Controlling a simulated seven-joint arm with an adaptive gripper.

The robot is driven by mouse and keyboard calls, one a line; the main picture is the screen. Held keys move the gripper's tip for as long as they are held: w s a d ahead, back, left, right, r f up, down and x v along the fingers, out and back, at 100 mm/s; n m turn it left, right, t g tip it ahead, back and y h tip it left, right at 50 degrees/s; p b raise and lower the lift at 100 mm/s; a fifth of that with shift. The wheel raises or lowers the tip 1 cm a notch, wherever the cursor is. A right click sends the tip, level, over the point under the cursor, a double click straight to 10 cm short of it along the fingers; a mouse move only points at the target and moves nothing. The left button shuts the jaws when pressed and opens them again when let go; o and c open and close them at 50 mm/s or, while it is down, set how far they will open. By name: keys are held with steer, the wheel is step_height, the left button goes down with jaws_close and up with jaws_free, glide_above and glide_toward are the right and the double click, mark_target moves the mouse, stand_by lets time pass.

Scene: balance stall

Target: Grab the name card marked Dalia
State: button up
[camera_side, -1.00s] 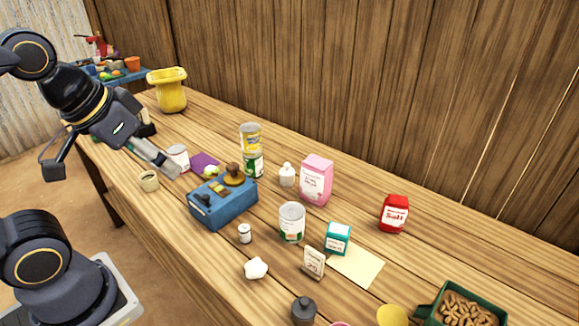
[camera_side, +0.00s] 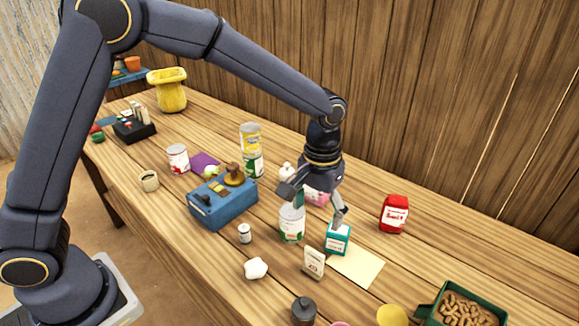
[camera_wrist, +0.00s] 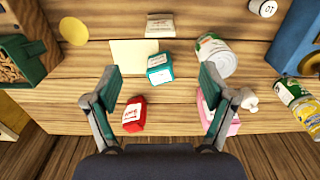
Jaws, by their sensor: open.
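A small cream card (camera_side: 314,262) stands on the table in front of the teal box (camera_side: 337,239); its writing is too small for me to read, so I cannot tell if it says Dalia. It also shows at the top of the wrist view (camera_wrist: 160,25). My gripper (camera_side: 316,206) is open and empty, above the table near the teal box and the white-labelled can (camera_side: 292,224). In the wrist view the teal box (camera_wrist: 160,68) lies between and beyond the open fingertips (camera_wrist: 160,76). The card is beyond that box, apart from the fingers.
A pale paper sheet (camera_side: 357,268) lies beside the teal box. A red salt box (camera_side: 394,214) stands to the right. A pink box (camera_side: 318,197) is partly hidden by my gripper. A blue box (camera_side: 223,205) is to the left. A black block (camera_side: 134,133) holds upright pieces farther left.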

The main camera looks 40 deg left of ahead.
mark_target(315, 251)
steer(key=shift+w+f, duration=0.15)
steer(key=shift+f, duration=3.95)
steer(key=shift+w+f, duration=0.1)
steer(key=shift+f, duration=3.95)
steer(key=c, duration=1.2)
